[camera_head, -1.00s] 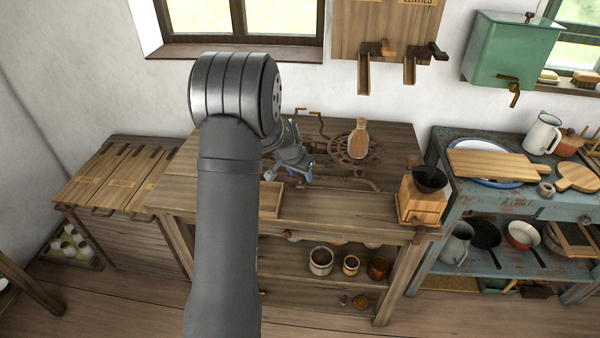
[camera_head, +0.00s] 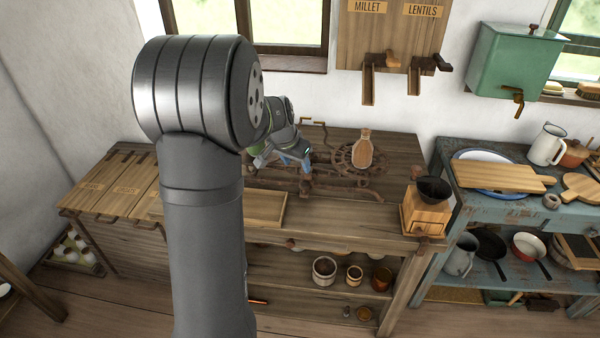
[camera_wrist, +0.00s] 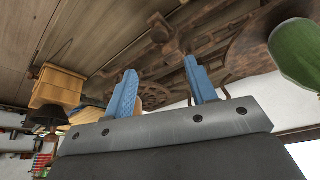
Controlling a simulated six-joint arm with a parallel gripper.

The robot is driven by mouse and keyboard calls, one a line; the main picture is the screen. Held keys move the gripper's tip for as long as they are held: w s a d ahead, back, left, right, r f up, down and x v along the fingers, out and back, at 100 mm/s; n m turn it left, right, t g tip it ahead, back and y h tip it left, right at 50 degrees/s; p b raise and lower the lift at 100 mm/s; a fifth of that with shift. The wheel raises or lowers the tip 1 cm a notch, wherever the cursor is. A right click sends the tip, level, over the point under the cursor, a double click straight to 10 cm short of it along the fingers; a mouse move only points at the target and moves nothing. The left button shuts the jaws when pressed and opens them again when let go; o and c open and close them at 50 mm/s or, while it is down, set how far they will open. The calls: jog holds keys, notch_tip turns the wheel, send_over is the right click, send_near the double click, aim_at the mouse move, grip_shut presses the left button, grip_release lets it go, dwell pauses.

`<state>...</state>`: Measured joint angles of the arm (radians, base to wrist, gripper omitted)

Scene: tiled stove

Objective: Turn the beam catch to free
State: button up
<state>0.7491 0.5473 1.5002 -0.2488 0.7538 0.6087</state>
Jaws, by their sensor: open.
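A dark, rusty iron mechanism with a long beam (camera_head: 345,188) and a round openwork part (camera_head: 345,158) lies on the wooden workbench (camera_head: 350,218). It also shows across the top of the wrist view (camera_wrist: 218,38). I cannot clearly pick out the beam catch among its parts. My gripper (camera_head: 300,166) is over the left part of the mechanism, near a short upright iron piece (camera_head: 305,186). In the wrist view, its blue fingers (camera_wrist: 162,85) are apart with nothing held between them. Contact with the iron cannot be told. My arm hides the bench's left part.
A wooden paddle-shaped piece (camera_head: 364,148) stands at the round part. A shallow wooden tray (camera_head: 268,208) lies at the bench's front left, and a grinder (camera_head: 424,212) stands at the right corner. A crank (camera_head: 312,123) rises behind. The front middle is clear.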

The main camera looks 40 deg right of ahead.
aim_at(305, 184)
jog(key=v, duration=0.5)
jog(key=shift+r, duration=0.15)
jog(key=s+d+n+t+y, duration=0.2)
jog(key=s+d+n+t, duration=0.15)
jog(key=n, duration=0.55)
jog(key=shift+g, duration=0.45)
jog(key=x, duration=1.7)
jog(key=shift+s+a+f, duration=0.1)
jog(key=shift+s+f, duration=0.15)
jog(key=shift+f, duration=0.05)
jog(key=shift+c, duration=0.2)
jog(key=c, duration=0.9)
